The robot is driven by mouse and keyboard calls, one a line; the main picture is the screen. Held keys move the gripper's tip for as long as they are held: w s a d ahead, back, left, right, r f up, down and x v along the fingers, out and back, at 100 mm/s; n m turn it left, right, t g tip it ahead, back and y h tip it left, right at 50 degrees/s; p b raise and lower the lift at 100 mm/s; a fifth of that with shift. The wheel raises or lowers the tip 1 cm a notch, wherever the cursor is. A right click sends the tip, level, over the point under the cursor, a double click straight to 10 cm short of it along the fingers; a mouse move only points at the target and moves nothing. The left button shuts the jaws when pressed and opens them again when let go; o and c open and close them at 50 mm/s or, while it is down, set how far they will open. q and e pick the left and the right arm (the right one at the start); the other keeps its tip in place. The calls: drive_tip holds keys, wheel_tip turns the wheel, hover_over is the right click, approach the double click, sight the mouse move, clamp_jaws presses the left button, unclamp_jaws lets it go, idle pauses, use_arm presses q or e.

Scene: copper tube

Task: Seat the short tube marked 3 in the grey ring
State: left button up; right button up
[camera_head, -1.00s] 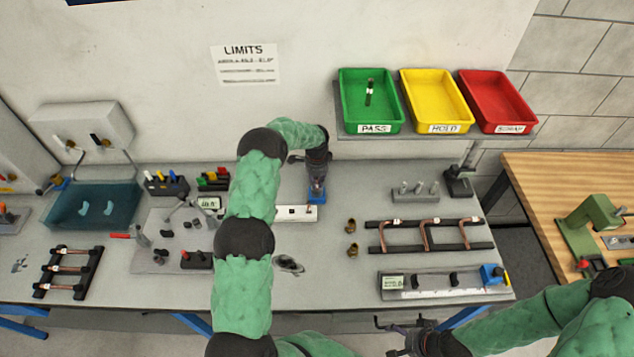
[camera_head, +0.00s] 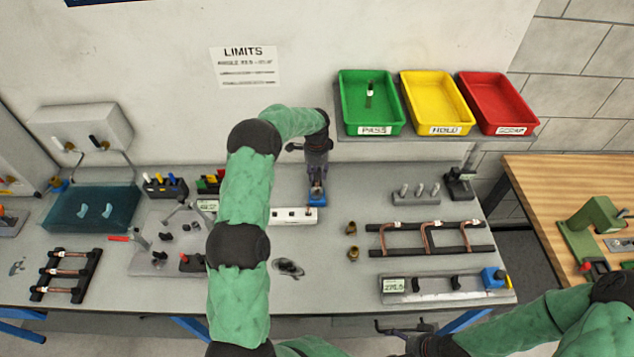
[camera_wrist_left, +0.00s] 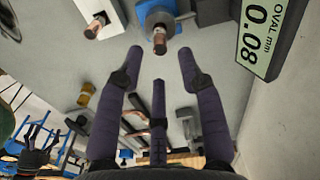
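My left gripper (camera_head: 317,187) is above a blue stand (camera_head: 317,201) at the middle of the bench. In the left wrist view its fingers (camera_wrist_left: 160,68) are spread, with nothing between them. Just past the fingertips, a short copper tube (camera_wrist_left: 159,42) stands in the grey ring (camera_wrist_left: 160,20) of the blue stand. Its number cannot be read. Another short copper tube end (camera_wrist_left: 93,31) shows at the white block (camera_wrist_left: 105,12) beside the stand. My right gripper (camera_head: 398,333) is at the bench's front edge, fingers apart and empty.
A display (camera_wrist_left: 263,28) beside the stand reads OVAL mm 0.08. Two brass fittings (camera_head: 352,241) and a rack of bent copper tubes (camera_head: 430,251) lie to the right. The green bin (camera_head: 370,125) holds one tube.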

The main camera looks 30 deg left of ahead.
use_arm(q)
wheel_tip(320, 180, up, 5)
drive_tip(key=shift+r, duration=0.1)
idle(0.7)
